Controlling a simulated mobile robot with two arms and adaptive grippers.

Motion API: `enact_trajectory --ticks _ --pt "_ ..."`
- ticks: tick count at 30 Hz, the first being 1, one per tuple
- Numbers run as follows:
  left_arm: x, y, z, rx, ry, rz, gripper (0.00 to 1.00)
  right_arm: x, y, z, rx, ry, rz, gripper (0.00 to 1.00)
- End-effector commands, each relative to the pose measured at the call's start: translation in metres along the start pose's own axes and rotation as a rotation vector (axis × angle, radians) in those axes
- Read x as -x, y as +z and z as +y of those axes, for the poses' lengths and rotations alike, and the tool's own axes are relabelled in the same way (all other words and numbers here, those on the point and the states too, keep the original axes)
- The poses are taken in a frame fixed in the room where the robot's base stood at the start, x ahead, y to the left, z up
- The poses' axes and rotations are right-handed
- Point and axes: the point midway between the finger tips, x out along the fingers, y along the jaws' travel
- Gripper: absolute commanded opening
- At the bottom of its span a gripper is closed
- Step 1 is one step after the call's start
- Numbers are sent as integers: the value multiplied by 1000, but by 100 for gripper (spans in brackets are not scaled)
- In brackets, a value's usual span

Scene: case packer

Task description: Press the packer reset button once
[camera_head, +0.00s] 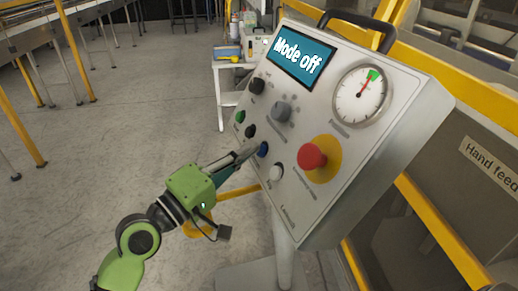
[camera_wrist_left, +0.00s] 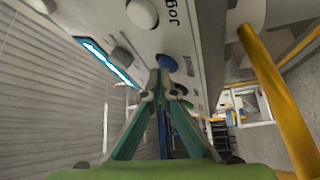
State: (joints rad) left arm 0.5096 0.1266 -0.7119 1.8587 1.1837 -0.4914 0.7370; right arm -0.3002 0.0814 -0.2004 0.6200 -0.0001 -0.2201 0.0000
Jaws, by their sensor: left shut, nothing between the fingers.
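A tilted grey control panel (camera_head: 335,205) carries a blue button (camera_head: 263,149), which also shows in the left wrist view (camera_wrist_left: 168,64). Its label is too small to read, so I cannot confirm that it is the reset button. My left gripper (camera_head: 248,151) is shut and empty, with its fingertips right at the blue button. In the left wrist view, the fingertips (camera_wrist_left: 165,88) point at this button and partly overlap it. I cannot tell whether they touch it. The panel display (camera_head: 300,58) reads "Mode off". My right gripper is not in view.
A white button (camera_head: 276,172), a red mushroom button (camera_head: 311,156) and a black button (camera_head: 250,131) surround the blue one. A green button (camera_head: 240,116), grey knob (camera_head: 281,111) and gauge (camera_head: 360,94) sit higher. Yellow rails (camera_head: 440,235) stand right; open floor lies left.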

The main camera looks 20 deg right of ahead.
Motion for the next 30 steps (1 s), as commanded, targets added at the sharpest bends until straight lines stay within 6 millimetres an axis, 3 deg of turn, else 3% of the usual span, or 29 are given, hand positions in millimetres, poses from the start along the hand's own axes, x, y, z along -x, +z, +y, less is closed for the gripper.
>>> enact_trajectory --ticks 17,30 --pt "10 -7 7 -1 0 1 0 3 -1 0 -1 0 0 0" --pt "38 -28 28 -1 -1 1 0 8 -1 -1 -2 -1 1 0"
